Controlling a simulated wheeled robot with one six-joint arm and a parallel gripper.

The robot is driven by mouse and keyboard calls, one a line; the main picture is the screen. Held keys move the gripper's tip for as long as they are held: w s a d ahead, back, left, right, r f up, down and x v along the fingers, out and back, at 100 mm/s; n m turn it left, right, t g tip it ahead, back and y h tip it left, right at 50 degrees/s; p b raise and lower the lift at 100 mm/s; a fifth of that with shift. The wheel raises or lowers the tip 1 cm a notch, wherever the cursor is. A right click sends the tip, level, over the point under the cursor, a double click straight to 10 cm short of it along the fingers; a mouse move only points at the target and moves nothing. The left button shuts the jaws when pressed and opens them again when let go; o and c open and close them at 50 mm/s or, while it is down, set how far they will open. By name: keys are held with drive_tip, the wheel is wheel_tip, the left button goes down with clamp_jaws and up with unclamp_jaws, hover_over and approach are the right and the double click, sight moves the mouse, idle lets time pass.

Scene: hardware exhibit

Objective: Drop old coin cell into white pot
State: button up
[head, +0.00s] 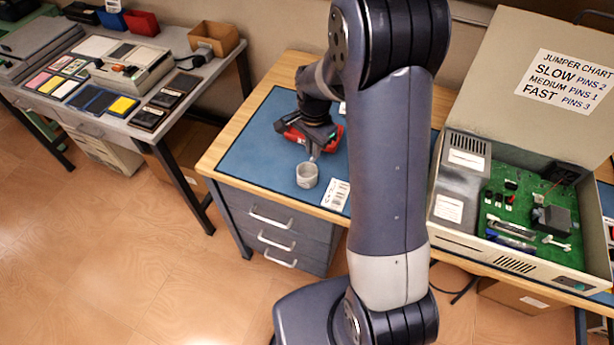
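The white pot (307,177) is a small, pale, open cup standing upright on the blue mat of the middle bench. My gripper (313,154) points down just above and behind the pot's rim, close to it. The fingertips are small and partly blurred, so I cannot tell whether they are open or shut, or whether they hold anything. I cannot make out the old coin cell in this view.
A red object (335,138) lies behind my gripper, partly hidden. A white barcode label (335,195) is right of the pot. An open computer case (520,215) with a green board stands at right. The left table (180,115) holds cards and a beige device.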

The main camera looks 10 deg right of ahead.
drive_tip(key=o, duration=0.4)
wheel_tip(320, 180, up, 11)
drive_tip(key=b, duration=0.1)
idle(0.4)
drive_tip(key=shift+f, duration=0.15)
wheel_tip(320, 180, down, 11)
drive_tip(key=shift+r+p, duration=0.2)
drive_tip(key=shift+p, duration=0.35)
wheel_tip(320, 180, up, 3)
drive_tip(key=shift+r+p, duration=0.2)
drive_tip(key=shift+p, duration=1.05)
drive_tip(key=shift+r+p, duration=0.4)
drive_tip(key=shift+r, duration=0.25)
drive_tip(key=shift+f, duration=0.1)
